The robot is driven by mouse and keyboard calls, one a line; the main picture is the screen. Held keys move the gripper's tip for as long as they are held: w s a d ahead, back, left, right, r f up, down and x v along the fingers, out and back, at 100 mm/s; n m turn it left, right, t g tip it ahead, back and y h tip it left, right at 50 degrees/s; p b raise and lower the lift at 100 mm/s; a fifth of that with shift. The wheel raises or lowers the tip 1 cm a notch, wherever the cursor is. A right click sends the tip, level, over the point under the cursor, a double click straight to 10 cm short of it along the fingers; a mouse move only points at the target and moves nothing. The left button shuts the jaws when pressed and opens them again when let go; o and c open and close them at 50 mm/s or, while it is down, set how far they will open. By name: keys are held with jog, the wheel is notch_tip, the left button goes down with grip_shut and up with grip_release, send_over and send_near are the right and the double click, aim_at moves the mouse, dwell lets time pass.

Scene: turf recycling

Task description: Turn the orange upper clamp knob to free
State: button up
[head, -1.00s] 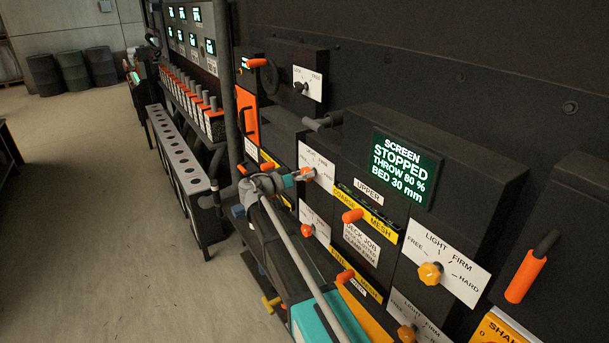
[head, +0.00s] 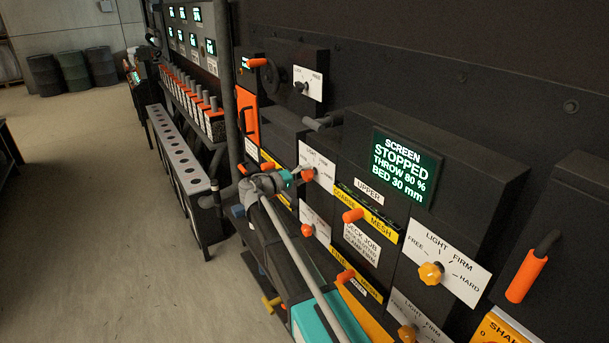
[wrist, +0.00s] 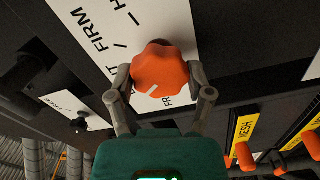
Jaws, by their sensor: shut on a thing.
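The orange upper clamp knob (head: 308,174) sits on a white dial plate (head: 318,160) on the dark machine front, left of the UPPER label. In the wrist view the lobed orange knob (wrist: 160,70) fills the space between my fingers. My gripper (wrist: 161,88) is shut on it, one finger on each side. A white mark on the knob points to its lower left in the wrist view. FIRM and part of FREE show on the plate; the knob partly covers the other lettering. In the head view my gripper (head: 297,176) reaches the knob from the left.
A second orange knob (head: 307,230) sits below on its own plate. A yellow-orange knob (head: 431,272) is at the right. Orange handles (head: 352,215) stick out beside the yellow mesh strip. The screen (head: 403,167) reads STOPPED. Open floor (head: 90,200) lies to the left.

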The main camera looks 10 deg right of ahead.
jog(key=n, duration=0.3)
jog(key=shift+n, duration=2.4)
jog(key=o, duration=1.1)
jog(key=shift+d+f, duration=0.1)
jog(key=shift+o, duration=0.2)
jog(key=v, duration=1.2)
